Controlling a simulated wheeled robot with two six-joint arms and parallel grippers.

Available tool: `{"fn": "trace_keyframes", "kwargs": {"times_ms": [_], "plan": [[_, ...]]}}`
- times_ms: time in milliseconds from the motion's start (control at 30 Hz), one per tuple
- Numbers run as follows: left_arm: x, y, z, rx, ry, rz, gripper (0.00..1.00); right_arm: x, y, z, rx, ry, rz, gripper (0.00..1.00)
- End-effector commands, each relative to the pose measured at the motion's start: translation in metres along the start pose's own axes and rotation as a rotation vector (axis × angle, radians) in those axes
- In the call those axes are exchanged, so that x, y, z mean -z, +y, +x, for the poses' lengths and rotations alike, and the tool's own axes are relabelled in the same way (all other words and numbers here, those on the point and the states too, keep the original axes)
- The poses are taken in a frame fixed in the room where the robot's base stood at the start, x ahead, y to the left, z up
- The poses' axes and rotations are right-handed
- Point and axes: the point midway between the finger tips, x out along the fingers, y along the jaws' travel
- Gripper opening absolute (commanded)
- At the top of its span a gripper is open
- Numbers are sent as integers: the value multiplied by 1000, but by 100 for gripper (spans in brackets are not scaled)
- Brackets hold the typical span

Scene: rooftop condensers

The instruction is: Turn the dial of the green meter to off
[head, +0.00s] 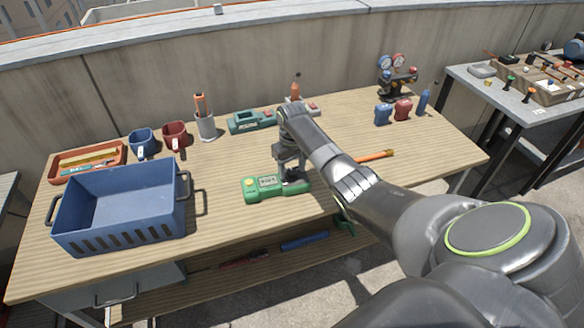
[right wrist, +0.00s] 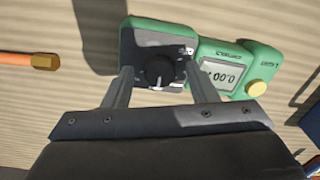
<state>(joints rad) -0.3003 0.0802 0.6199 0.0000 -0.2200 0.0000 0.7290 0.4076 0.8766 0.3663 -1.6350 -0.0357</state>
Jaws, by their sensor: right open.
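The green meter (head: 262,190) lies on the wooden table in front of my right arm. In the right wrist view the green meter (right wrist: 250,65) shows its display, a yellow button and a black round dial (right wrist: 160,72) on a dark panel. My right gripper (head: 288,172) is over the dial end of the meter. In the right wrist view its two fingers (right wrist: 158,80) stand apart on either side of the dial; I cannot tell whether they touch it. In the head view the dial is hidden by the gripper. My left gripper is not in view.
A blue crate (head: 120,205) stands at the left of the table. Mugs, a pen cup (head: 206,126) and a teal device (head: 250,121) stand behind. An orange-handled tool (head: 374,155) lies right of the meter, beyond my forearm. Bare table lies between crate and meter.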

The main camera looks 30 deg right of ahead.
Motion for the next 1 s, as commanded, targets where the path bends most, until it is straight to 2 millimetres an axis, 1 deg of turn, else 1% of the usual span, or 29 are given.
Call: {"fn": "trace_keyframes", "kwargs": {"times_ms": [167,267,500,533,767,1000], "plan": [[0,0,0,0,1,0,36,0,0,0,0,0,0,52],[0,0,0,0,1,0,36,0,0,0,0,0,0,41],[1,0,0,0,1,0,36,0,0,0,0,0,0,9],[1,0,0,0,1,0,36,0,0,0,0,0,0,8],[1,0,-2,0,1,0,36,0,0,-1,0,0,-21,7],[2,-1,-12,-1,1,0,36,0,0,-3,1,-1,-132,7]]}}
